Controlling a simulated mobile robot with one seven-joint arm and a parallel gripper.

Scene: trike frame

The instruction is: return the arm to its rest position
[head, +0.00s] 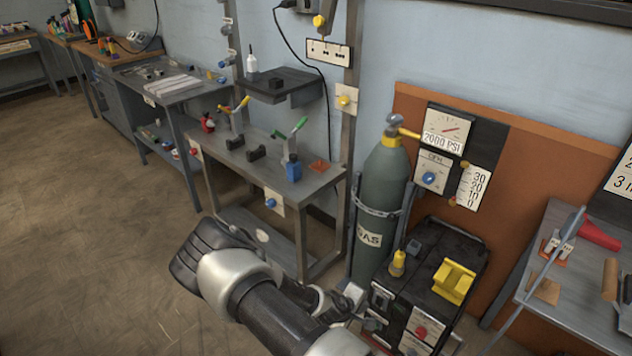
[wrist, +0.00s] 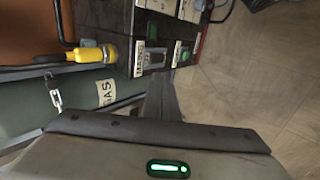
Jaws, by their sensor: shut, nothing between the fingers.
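My arm (head: 265,300) rises from the bottom of the head view and bends at a dark and white joint in front of the workbench. The far end of the arm is mostly hidden behind its own links there. In the wrist view my gripper (wrist: 163,95) shows as dark fingers close together beyond the housing with a green light. It is shut and holds nothing. The welding machine (wrist: 150,45) and the gas cylinder (wrist: 85,110) lie beyond it in that view.
The green gas cylinder (head: 384,185) stands chained beside the black welding machine (head: 420,280), which has a yellow holder (head: 454,282) on top. A metal workbench (head: 255,172) with clamps stands behind my arm. A right-hand table (head: 570,320) holds small parts. The floor at left is clear.

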